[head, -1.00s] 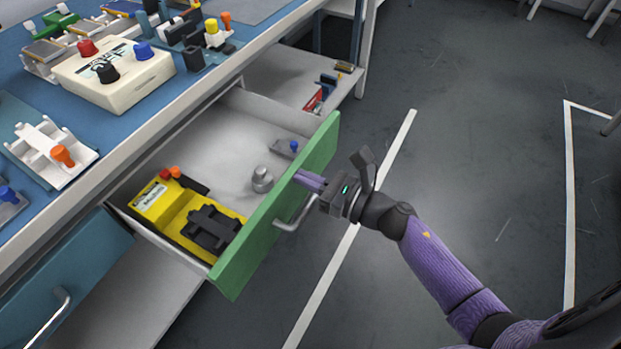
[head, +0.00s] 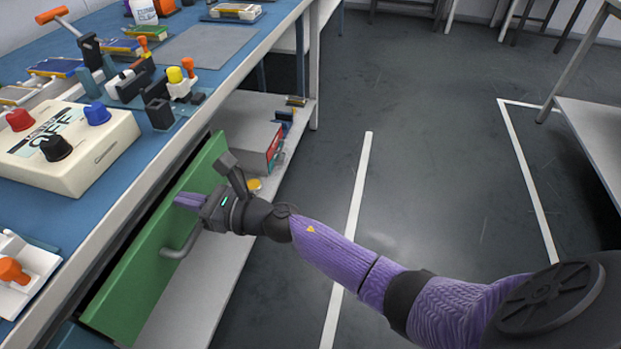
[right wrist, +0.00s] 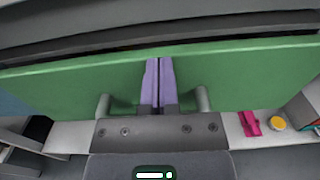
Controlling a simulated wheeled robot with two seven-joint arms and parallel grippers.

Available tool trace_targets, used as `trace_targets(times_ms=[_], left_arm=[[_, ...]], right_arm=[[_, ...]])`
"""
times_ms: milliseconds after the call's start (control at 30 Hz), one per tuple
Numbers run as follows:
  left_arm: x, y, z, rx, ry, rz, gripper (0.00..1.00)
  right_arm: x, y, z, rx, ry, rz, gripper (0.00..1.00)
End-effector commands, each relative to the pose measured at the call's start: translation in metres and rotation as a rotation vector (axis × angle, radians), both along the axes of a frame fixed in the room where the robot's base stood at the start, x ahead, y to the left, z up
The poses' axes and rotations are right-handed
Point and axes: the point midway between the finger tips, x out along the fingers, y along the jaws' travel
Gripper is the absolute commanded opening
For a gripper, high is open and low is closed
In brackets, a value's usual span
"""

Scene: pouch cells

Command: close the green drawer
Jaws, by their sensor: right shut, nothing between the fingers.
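The green drawer (head: 150,262) is under the blue workbench, with only a narrow dark gap left between its front and the bench. Its grey bar handle (head: 182,243) is on the green front. My right gripper (head: 188,201) is shut and empty, with its purple fingertips at the upper part of the green front. In the right wrist view the shut fingers (right wrist: 159,82) lie against or very near the green front (right wrist: 70,82), between the two handle posts. Whether they touch it I cannot tell for certain. The drawer's contents are hidden. My left gripper is not in view.
The blue bench top (head: 150,185) holds a cream box with knobs (head: 90,160) and several clamps and parts. A lower shelf (head: 205,285) with a grey box (head: 247,143) lies below. The floor (head: 430,190) to the right is clear; another table (head: 600,130) stands at the far right.

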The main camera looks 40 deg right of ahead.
Motion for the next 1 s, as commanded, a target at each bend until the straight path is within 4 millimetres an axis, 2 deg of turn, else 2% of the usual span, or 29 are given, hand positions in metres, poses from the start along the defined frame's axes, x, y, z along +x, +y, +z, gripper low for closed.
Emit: trace_targets(times_ms=[333,1000], left_arm=[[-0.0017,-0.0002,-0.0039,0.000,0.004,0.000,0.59],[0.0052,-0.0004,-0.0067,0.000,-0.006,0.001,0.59]], right_arm=[[0.0090,0.0073,0.0005,0.000,-0.001,0.000,0.00],[0.0110,0.0050,0.0040,0.005,-0.009,-0.003,0.00]])
